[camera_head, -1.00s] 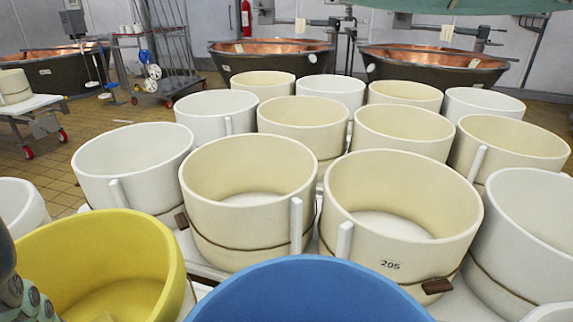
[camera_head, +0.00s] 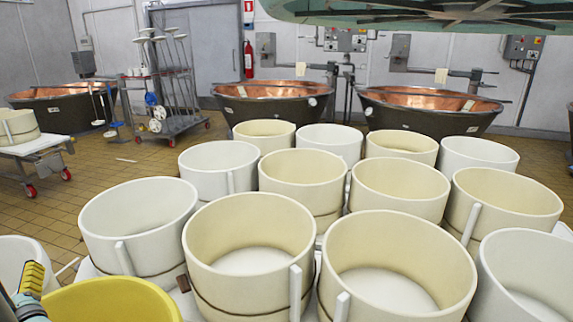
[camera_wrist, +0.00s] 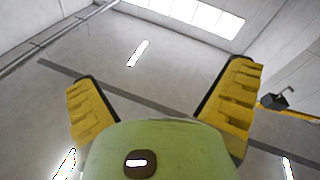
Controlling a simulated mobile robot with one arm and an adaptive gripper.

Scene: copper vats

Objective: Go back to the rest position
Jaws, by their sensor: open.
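My gripper (camera_wrist: 165,105) shows in the wrist view with its two yellow ribbed fingers spread wide apart. Nothing is between them, and the grey ceiling and a bright window strip lie beyond. In the head view a yellow ribbed finger (camera_head: 32,277) and part of my arm show at the lower left edge, beside the yellow tub. The rest of the gripper is cut off there.
Several white and cream tubs (camera_head: 250,235) crowd the middle and front. A yellow tub (camera_head: 115,300) is at the lower left. Copper vats (camera_head: 272,103) stand behind. A wheeled rack (camera_head: 172,120) and a white cart (camera_head: 38,146) are at the left. Tiled floor (camera_head: 95,170) is open between them.

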